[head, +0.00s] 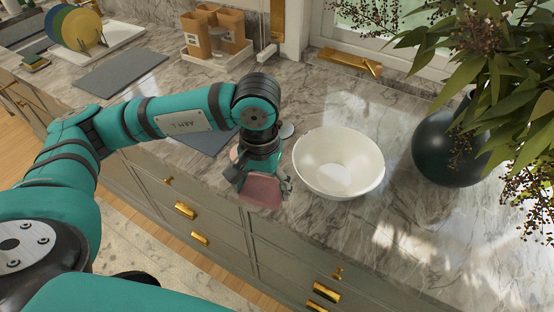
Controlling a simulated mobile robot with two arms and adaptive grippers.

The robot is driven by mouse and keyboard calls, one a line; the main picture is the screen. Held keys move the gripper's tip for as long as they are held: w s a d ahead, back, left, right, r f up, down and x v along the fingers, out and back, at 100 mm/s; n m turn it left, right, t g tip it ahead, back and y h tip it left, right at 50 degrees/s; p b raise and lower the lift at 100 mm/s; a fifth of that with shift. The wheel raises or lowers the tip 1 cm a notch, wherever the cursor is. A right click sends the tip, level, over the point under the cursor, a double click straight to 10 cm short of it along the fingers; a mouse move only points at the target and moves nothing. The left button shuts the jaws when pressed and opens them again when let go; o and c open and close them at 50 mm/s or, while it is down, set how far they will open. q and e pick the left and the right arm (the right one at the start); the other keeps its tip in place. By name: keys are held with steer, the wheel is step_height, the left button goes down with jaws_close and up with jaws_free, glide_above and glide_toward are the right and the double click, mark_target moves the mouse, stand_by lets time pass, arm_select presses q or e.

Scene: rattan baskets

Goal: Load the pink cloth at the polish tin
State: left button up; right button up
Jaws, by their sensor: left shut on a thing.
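My left gripper (264,182) points down at the front edge of the marble counter, just left of the white bowl. It is shut on the pink cloth (262,191), which shows as a flat pink patch between and below the fingers. I cannot tell whether the cloth touches the counter. I cannot make out a polish tin for certain. A small grey round thing (287,130) shows just behind my wrist, partly hidden; I cannot tell what it is. My right gripper is not in view.
The white bowl (317,178) stands close to the right of my gripper. A dark round vase (440,150) with overhanging leaves is farther right. Grey mats (121,72), a tray with wooden holders (213,35) and a plate rack (75,30) are behind my arm. Drawers lie below the counter edge.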

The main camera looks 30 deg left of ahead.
arm_select(q)
steer(key=w+a+n+p, duration=0.2)
steer(key=w+a+n, duration=1.1)
steer(key=n, duration=0.4)
steer(key=shift+w+d+f+b, duration=0.1)
steer(key=shift+f+b, duration=0.75)
steer(key=shift+f, duration=0.55)
steer(key=shift+w+d+f+b, duration=0.1)
steer(key=shift+f+b, duration=0.75)
steer(key=shift+f, duration=0.55)
steer(key=shift+f+b, duration=0.45)
steer(key=shift+f, duration=0.1)
steer(key=shift+s, duration=0.1)
steer(key=shift+r+p, duration=0.55)
steer(key=shift+r, duration=0.4)
step_height(320, 180, up, 5)
steer(key=p, duration=0.2)
steer(key=shift+p, duration=0.35)
